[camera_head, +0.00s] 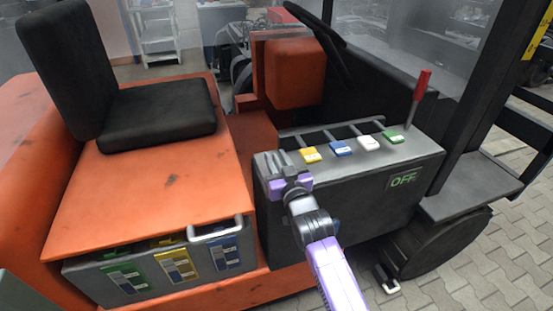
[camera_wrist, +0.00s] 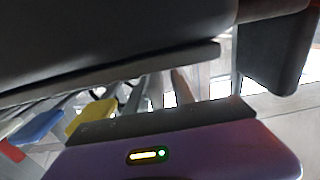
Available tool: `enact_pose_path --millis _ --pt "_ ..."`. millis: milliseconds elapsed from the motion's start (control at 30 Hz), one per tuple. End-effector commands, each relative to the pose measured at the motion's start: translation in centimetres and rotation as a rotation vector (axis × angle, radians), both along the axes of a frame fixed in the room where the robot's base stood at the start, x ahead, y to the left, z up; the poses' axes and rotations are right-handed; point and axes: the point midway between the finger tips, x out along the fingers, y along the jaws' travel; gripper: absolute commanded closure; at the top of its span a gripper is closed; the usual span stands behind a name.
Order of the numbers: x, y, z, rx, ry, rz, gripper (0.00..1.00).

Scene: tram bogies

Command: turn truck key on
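My gripper (camera_head: 279,158) is purple and grey. It is at the left end of a dark grey control box in the head view, and it appears close to or over the box's top edge. Its purple body (camera_wrist: 180,155) fills the bottom of the wrist view. The fingers are small and partly hidden, and I cannot tell whether they are apart or hold anything. The box carries a display reading OFF (camera_head: 403,180) in green. I cannot make out a key in either view; the gripper may hide it.
A yellow pad (camera_head: 311,155), blue pad (camera_head: 341,148), white pad (camera_head: 369,143) and green pad (camera_head: 393,137) line the box top. A red-handled lever (camera_head: 420,88) stands at its right end. A black seat (camera_head: 158,115) and orange truck body (camera_head: 150,190) are left.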

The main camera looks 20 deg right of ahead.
Motion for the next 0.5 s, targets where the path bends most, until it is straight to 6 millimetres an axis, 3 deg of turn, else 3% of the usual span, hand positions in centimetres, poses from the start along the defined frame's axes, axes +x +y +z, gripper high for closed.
enact_pose_path --millis 33,133,500 --pt "-0.01 0.0 0.0 0.0 0.0 0.0 0.83" --pt "-0.02 0.0 0.0 0.0 0.0 0.0 1.0" --pt "-0.03 0.11 -0.08 0.001 -0.001 -0.005 1.0"
